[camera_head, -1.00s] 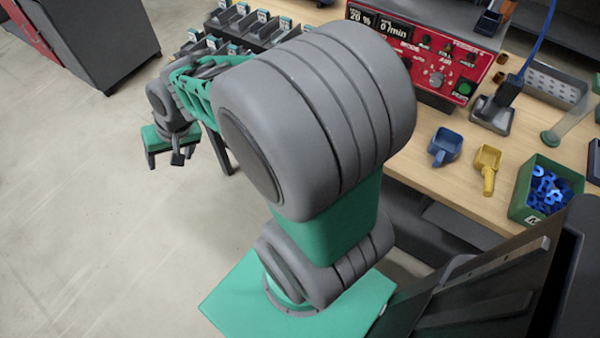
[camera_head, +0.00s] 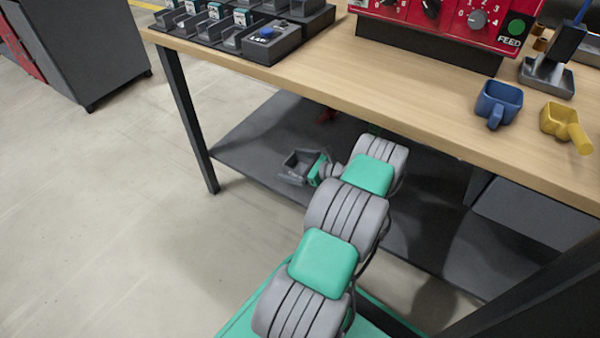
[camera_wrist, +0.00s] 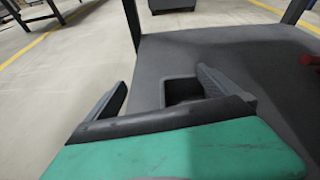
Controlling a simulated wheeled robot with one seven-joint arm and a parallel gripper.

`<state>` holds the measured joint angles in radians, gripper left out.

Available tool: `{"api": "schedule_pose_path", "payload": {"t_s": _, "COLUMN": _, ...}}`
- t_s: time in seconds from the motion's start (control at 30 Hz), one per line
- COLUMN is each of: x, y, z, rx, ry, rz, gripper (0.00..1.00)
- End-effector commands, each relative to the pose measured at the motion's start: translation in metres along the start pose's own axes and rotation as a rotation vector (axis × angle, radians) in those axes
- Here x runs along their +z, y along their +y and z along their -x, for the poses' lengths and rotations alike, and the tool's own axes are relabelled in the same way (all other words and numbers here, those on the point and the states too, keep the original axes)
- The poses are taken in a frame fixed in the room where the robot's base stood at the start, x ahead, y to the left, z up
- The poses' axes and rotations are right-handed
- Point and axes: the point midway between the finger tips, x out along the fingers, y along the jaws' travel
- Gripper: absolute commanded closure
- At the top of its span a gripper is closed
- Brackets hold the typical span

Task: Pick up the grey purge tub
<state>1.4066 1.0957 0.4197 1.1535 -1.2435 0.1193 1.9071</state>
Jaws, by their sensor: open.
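The grey purge tub (camera_head: 299,159) is a small open-topped box on the dark lower shelf under the bench. It also shows in the wrist view (camera_wrist: 181,91), upright, its right side partly hidden by my right finger. My gripper (camera_head: 306,172) is low beside the tub, under the bench top. In the wrist view my gripper (camera_wrist: 162,82) is open, with the tub between its fingers but closer to the right one. A gap shows between the left finger and the tub. I cannot tell whether the right finger touches it.
The lower shelf (camera_head: 245,140) has a bench leg (camera_head: 187,120) at its left corner. The wooden bench top (camera_head: 400,85) overhangs my arm. A blue scoop (camera_head: 498,103) and yellow scoop (camera_head: 560,120) lie on top. A red object (camera_head: 326,115) is on the shelf behind. Floor at left is clear.

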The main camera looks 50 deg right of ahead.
Motion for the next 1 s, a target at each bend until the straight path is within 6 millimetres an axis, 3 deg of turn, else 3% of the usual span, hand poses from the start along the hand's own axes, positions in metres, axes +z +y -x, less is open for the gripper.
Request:
{"api": "schedule_pose_path", "payload": {"t_s": 0.03, "x": -0.011, "y": -0.018, "z": 0.031, "rx": -0.017, "ry": 0.013, "rz": -0.043, "gripper": 0.00}}
{"api": "schedule_pose_path", "payload": {"t_s": 0.1, "x": -0.024, "y": -0.032, "z": 0.061, "rx": -0.023, "ry": 0.031, "rz": -0.093, "gripper": 0.00}}
{"api": "schedule_pose_path", "payload": {"t_s": 0.2, "x": -0.034, "y": -0.040, "z": 0.080, "rx": -0.025, "ry": 0.046, "rz": -0.130, "gripper": 0.00}}
{"api": "schedule_pose_path", "payload": {"t_s": 0.47, "x": -0.041, "y": -0.041, "z": 0.051, "rx": -0.023, "ry": 0.049, "rz": -0.135, "gripper": 0.00}}
{"api": "schedule_pose_path", "payload": {"t_s": 0.7, "x": -0.046, "y": -0.041, "z": 0.010, "rx": -0.022, "ry": 0.049, "rz": -0.134, "gripper": 0.00}}
{"api": "schedule_pose_path", "payload": {"t_s": 0.93, "x": -0.042, "y": -0.042, "z": 0.006, "rx": -0.025, "ry": 0.049, "rz": -0.135, "gripper": 0.00}}
{"api": "schedule_pose_path", "payload": {"t_s": 1.0, "x": -0.042, "y": -0.042, "z": 0.006, "rx": -0.025, "ry": 0.049, "rz": -0.135, "gripper": 0.04}}
